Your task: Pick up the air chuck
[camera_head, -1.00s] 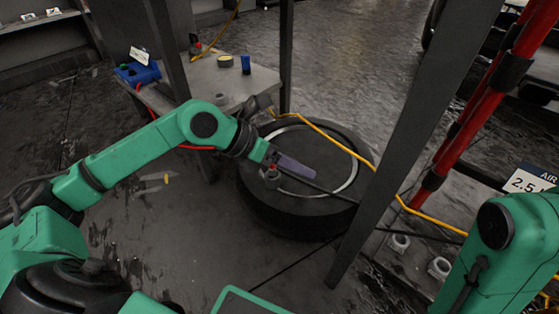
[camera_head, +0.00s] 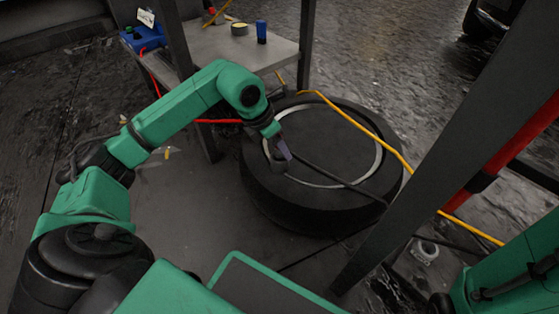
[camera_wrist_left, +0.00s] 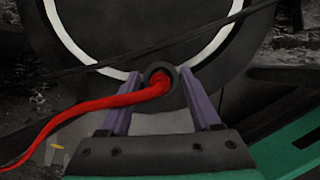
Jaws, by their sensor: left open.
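The air chuck (camera_wrist_left: 160,74) appears in the left wrist view as a dark round end on a red hose (camera_wrist_left: 95,108). It lies between the two purple finger tips of my left gripper (camera_wrist_left: 158,80), with a gap at each side. The fingers stand apart. In the head view my left gripper (camera_head: 284,150) is over the near left part of the tire (camera_head: 335,215), pointing down. A small dark shape beside the fingers there may be the chuck, but the gripper partly hides it. My right gripper is out of view; only its arm shows at the lower right.
A yellow hose (camera_head: 365,130) and a dark cable cross the tire. A dark post (camera_head: 430,160) slants up at the right.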

